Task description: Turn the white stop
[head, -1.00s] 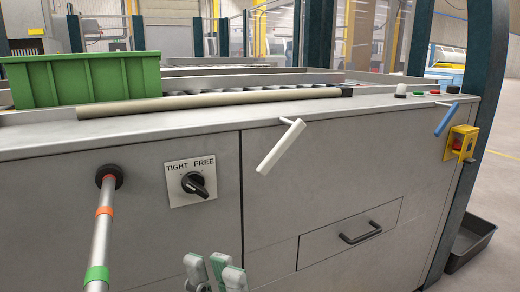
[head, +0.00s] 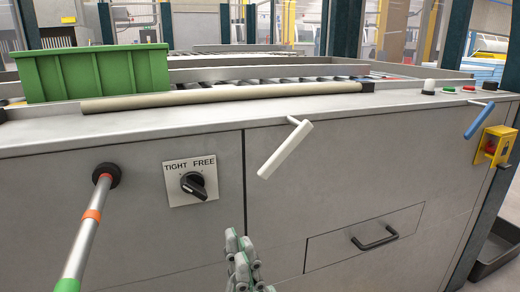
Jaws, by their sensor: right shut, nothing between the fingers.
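The white stop (head: 285,150) is a flat white bar on a short pin at the front edge of the grey machine top. It hangs tilted, its lower end toward the lower left. My right gripper (head: 239,243) shows at the bottom middle, below and a little left of the stop and apart from it. Its fingers are shut and empty. The rest of that gripper is cut off by the frame's lower edge. My left gripper is not in view.
A similar blue bar (head: 479,120) hangs farther right, near a yellow switch box (head: 496,146). A TIGHT/FREE knob (head: 193,185) and a striped rod (head: 90,218) are at left. A green bin (head: 95,73) and beige tube (head: 220,96) lie on top. A drawer handle (head: 375,238) juts out at lower right.

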